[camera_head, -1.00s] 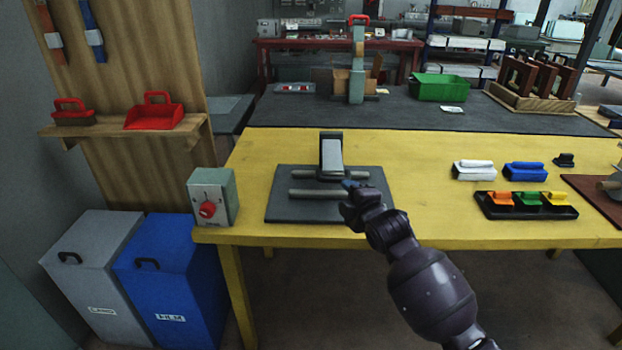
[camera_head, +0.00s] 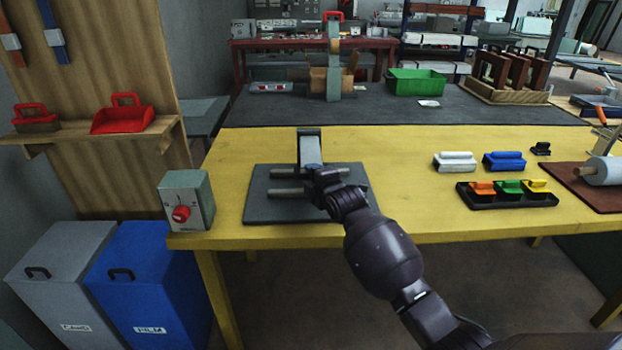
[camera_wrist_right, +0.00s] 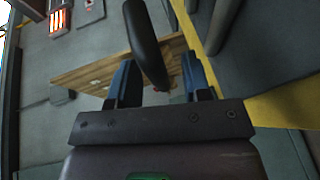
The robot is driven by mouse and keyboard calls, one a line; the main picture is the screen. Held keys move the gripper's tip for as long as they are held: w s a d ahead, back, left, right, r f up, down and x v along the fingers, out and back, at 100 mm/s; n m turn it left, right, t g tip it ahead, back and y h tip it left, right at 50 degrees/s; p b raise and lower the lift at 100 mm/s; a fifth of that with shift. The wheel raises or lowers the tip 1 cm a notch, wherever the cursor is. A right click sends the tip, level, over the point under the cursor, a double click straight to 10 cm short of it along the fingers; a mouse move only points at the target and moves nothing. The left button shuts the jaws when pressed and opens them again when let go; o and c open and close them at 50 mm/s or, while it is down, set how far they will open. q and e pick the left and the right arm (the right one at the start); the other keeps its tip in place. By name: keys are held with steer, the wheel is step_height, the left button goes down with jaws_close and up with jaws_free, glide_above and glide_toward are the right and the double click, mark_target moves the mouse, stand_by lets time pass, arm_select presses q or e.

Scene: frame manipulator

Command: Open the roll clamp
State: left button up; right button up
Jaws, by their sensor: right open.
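The roll clamp stands on a dark grey base plate (camera_head: 260,207) at the front of the yellow table. It has two grey horizontal rollers (camera_head: 285,191) and an upright dark-framed lever (camera_head: 309,150) with a pale face. My right gripper (camera_head: 319,176) is just in front of the lever, over the plate, and its arm hides part of the rollers. In the right wrist view my right gripper (camera_wrist_right: 160,80) has its two blue fingers apart. A dark rounded bar (camera_wrist_right: 148,42) reaches between them; contact cannot be told. My left gripper is not in view.
A grey box with a red knob (camera_head: 188,199) stands at the table's left corner. Blocks with handles (camera_head: 455,161) and a black tray (camera_head: 507,196) lie to the right. The yellow surface between them and the plate is clear.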

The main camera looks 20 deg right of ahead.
steer(key=shift+w, duration=0.35)
jaws_close()
